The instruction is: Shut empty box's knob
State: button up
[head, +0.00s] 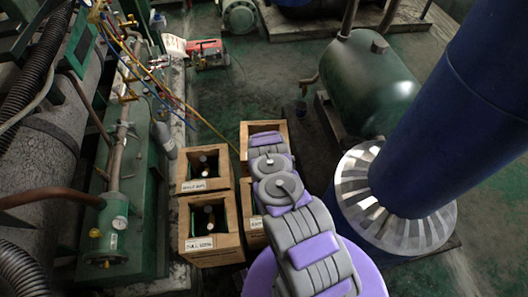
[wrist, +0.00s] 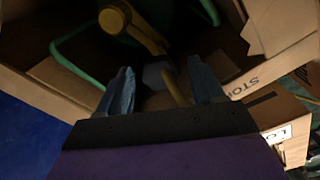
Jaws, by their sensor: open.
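My gripper (wrist: 163,88) is open, with its two blue-grey fingers pointing into an open wooden or cardboard box (wrist: 35,92). Between and beyond the fingers are a grey block-like fitting (wrist: 158,74) and a thin yellow piece (wrist: 176,88). A yellow rod-like part with a round end (wrist: 115,18) lies further up and left. I cannot tell which part is the knob, and contact is unclear in the dark. In the head view my arm reaches over the far right box (head: 246,131) and hides its inside. I cannot read a label naming the empty box.
Two left boxes (head: 184,189) (head: 183,246) hold dark bottles and carry labels. Another box (head: 249,220) is partly under my arm. A green hose (wrist: 75,55) curves inside the box in the wrist view. A red machine (head: 208,54) stands behind; a green tank (head: 368,85) stands right.

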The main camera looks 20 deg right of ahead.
jog(key=n, duration=0.6)
jog(key=shift+d+f+b, duration=0.1)
jog(key=shift+b, duration=0.2)
jog(key=n+b, duration=0.2)
jog(key=n, duration=0.3)
jog(key=shift+f, duration=0.1)
notch_tip(320, 180, up, 33)
jog(key=a+p, duration=0.2)
jog(key=p, duration=0.2)
jog(key=shift+w, duration=0.2)
